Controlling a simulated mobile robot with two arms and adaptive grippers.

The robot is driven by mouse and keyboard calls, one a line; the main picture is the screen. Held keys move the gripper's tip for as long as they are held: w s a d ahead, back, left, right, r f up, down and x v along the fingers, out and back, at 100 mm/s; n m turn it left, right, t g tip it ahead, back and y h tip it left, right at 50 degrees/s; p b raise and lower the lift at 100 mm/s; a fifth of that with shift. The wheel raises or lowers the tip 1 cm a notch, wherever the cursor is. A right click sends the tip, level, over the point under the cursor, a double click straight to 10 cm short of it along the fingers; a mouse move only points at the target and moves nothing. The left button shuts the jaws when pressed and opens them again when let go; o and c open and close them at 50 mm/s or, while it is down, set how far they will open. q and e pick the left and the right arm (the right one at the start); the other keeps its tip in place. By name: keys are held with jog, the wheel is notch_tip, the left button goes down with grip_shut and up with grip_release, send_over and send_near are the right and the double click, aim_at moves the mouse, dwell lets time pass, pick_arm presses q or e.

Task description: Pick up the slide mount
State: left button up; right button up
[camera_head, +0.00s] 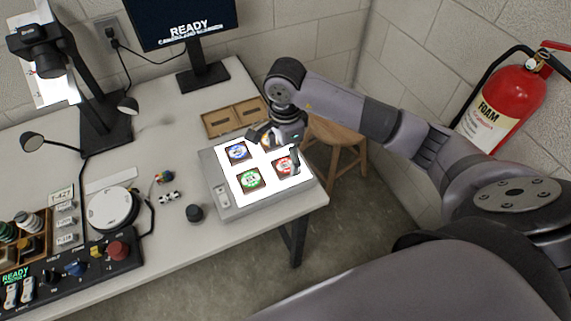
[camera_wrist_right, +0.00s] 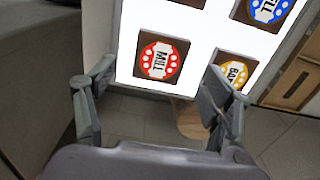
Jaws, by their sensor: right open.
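Several dark square slide mounts with coloured round labels lie on a lit light box (camera_head: 222,201). In the head view I see a blue one (camera_head: 237,152), a green one (camera_head: 249,179) and a red one (camera_head: 284,164). My right gripper (camera_head: 277,150) is open and empty above the box's far right part, partly covering it. In the right wrist view the red mount (camera_wrist_right: 161,60), marked MILL, appears between the open fingers (camera_wrist_right: 160,72). A yellow mount (camera_wrist_right: 234,72) is partly hidden by the right-hand finger; a blue mount (camera_wrist_right: 269,8) is cut off at the top. My left gripper is out of view.
A wooden tray (camera_head: 233,118) lies behind the light box. A monitor (camera_head: 183,20) and a copy stand (camera_head: 105,130) stand further back and left. A dark knob (camera_head: 194,213) is left of the box. A wooden stool (camera_head: 338,140) and a fire extinguisher (camera_head: 503,100) are at right.

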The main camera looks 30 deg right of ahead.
aim_at(286, 166)
jog(key=shift+f, duration=1.75)
jog(key=c, duration=1.2)
